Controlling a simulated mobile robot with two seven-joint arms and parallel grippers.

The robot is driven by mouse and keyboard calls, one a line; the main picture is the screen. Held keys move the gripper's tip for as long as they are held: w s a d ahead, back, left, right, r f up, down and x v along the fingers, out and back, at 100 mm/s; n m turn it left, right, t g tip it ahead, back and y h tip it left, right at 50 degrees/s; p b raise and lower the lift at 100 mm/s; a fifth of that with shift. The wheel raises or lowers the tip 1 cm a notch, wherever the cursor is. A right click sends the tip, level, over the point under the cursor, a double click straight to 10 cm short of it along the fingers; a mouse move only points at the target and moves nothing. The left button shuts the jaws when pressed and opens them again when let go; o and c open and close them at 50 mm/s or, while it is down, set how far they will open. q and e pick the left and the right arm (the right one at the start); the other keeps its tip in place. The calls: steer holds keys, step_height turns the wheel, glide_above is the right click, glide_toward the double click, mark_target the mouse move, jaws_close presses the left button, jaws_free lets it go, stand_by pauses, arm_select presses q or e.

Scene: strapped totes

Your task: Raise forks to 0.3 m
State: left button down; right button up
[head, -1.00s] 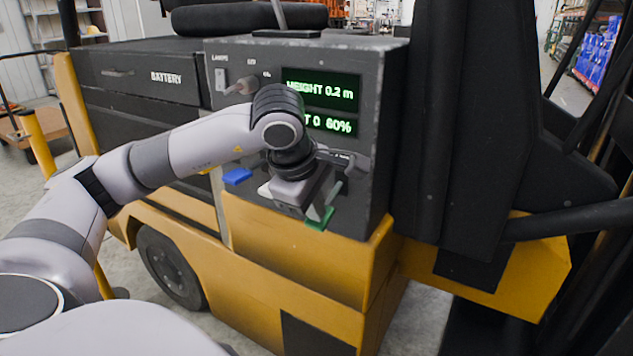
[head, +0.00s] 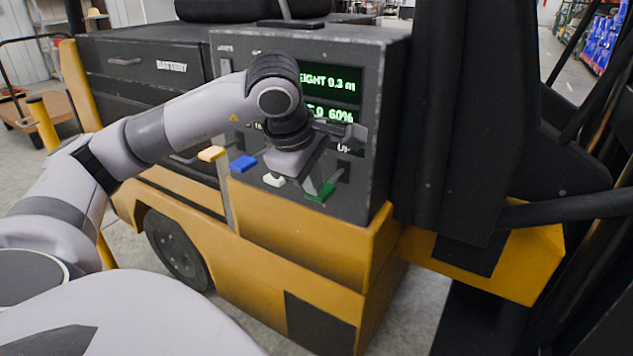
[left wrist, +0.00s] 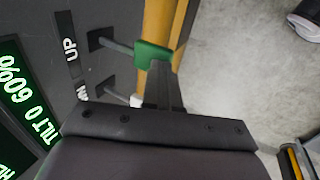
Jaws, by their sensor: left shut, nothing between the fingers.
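The dark control panel (head: 372,130) of the yellow truck carries a green-lit display (head: 330,90) whose upper line reads HEIGHT 0.3 m, its first letter hidden by my arm. A green-tipped lever (head: 320,191) sticks out under the UP label. It also shows in the left wrist view (left wrist: 153,54), by the UP label (left wrist: 70,50). My left gripper (left wrist: 162,72) is shut and empty, its fingertips at the green tip; I cannot tell whether they touch it. A white-tipped lever (head: 273,180) is just left of it. My right gripper is not in view.
A dark mast (head: 455,120) stands close on the right. A yellow post (head: 43,122) and a cart (head: 30,108) are at the far left.

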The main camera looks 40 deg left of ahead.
arm_select(q)
steer(key=a+p+v, duration=0.1)
steer(key=v, duration=0.9)
steer(key=shift+w+d, duration=0.15)
steer(key=shift+d, duration=0.3)
